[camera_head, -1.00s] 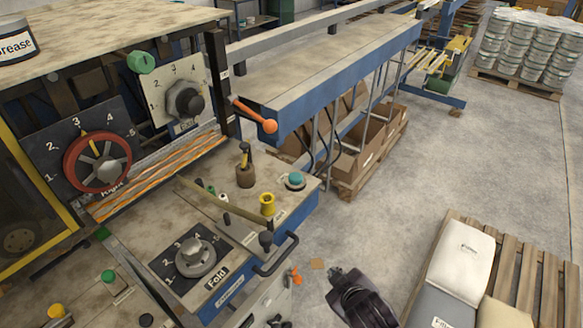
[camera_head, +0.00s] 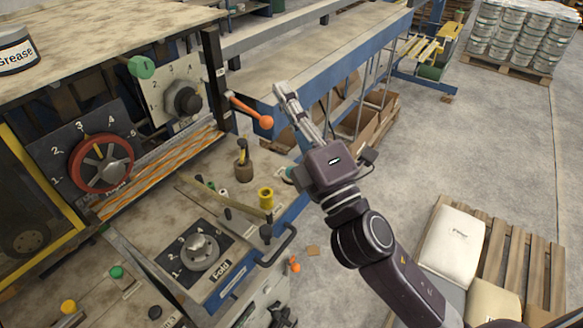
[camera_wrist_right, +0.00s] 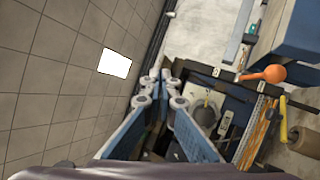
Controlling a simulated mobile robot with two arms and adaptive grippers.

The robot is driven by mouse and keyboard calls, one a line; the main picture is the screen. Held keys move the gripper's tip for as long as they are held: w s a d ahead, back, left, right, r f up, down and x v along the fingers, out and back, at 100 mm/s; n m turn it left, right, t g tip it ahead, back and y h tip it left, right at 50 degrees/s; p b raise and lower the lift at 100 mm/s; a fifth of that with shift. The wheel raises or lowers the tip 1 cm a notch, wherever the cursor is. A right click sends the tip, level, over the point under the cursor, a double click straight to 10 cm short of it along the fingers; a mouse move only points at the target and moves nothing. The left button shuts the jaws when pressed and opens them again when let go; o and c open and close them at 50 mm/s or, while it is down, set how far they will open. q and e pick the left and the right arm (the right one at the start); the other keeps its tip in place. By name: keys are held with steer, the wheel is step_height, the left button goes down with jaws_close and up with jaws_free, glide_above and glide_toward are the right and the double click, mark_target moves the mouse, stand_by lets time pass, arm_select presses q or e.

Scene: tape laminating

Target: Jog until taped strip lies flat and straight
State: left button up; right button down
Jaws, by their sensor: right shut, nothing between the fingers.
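My right gripper (camera_head: 284,94) reaches up from the lower right, its slim fingers pointing up and left beside the orange-knobbed lever (camera_head: 252,110). The fingers are together with nothing between them; they also show in the right wrist view (camera_wrist_right: 165,92). An orange-striped strip (camera_head: 165,170) runs slantwise along the machine below the dials; I cannot tell whether it is the taped strip. A teal button (camera_head: 289,173) on the machine's side panel is mostly hidden behind my right gripper's body. My left gripper is out of view.
The red handwheel (camera_head: 101,163), grey dial (camera_head: 183,102) and Fold dial (camera_head: 199,252) sit on the machine. A yellow spool (camera_head: 266,197) and black handle (camera_head: 277,246) are near its edge. A pallet with sacks (camera_head: 453,245) stands at right; open floor lies beyond.

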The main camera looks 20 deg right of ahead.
steer(key=s+a+r+n+g+y, duration=0.45)
steer(key=a+n+y, duration=0.3)
steer(key=n, duration=0.45)
steer(key=s+a+r+n+g+y, duration=0.3)
steer(key=a+n+g+y, duration=0.25)
steer(key=n+y, duration=0.45)
steer(key=s+a+f+n+g+h, duration=0.2)
steer(key=a+f+n+g+h, duration=0.45)
steer(key=n, duration=0.95)
steer(key=w+d+f+n+h, duration=0.5)
steer(key=w+f, duration=0.1)
steer(key=f, duration=0.5)
steer(key=w+d+t+h, duration=0.1)
steer(key=w+d+h, duration=0.2)
steer(key=d, duration=0.3)
steer(key=w+d+h, duration=0.2)
steer(key=d+h, duration=0.1)
steer(key=d, duration=0.3)
steer(key=w+d+n+t+h, duration=0.1)
steer(key=w+d+h, duration=0.1)
steer(key=d, duration=0.4)
steer(key=shift+w+t+h, duration=0.35)
steer(key=shift+w+h, duration=0.05)
steer(key=shift+w, duration=0.45)
steer(key=shift+f, duration=0.2)
